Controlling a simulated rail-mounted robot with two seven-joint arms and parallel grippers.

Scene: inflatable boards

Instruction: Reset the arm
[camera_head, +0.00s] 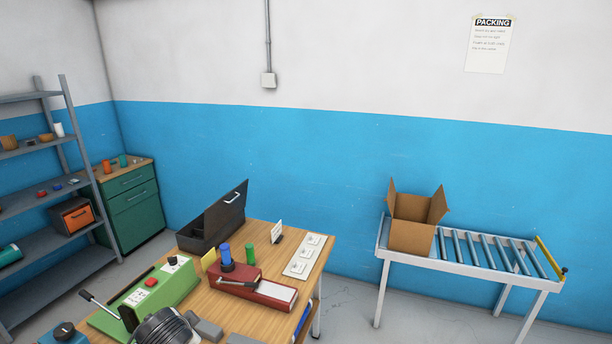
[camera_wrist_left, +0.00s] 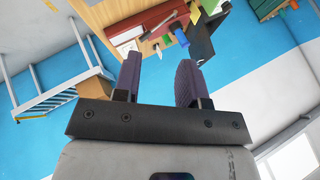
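My left gripper (camera_wrist_left: 158,60) shows in the left wrist view, with its two dark purple-grey fingers standing apart and nothing between them. It is open and empty. Beyond the fingers, that view shows the workbench and its things tilted and upside down, at a distance from the fingertips. Neither gripper shows in the head view, and my right gripper is in neither view.
A wooden workbench (camera_head: 262,317) holds an open black toolbox (camera_head: 203,233), a green machine (camera_head: 173,287), a red box (camera_head: 262,289) and a white panel (camera_head: 303,256). An open cardboard box (camera_head: 411,236) sits on a roller conveyor (camera_head: 460,262). Shelves (camera_head: 40,240) stand left.

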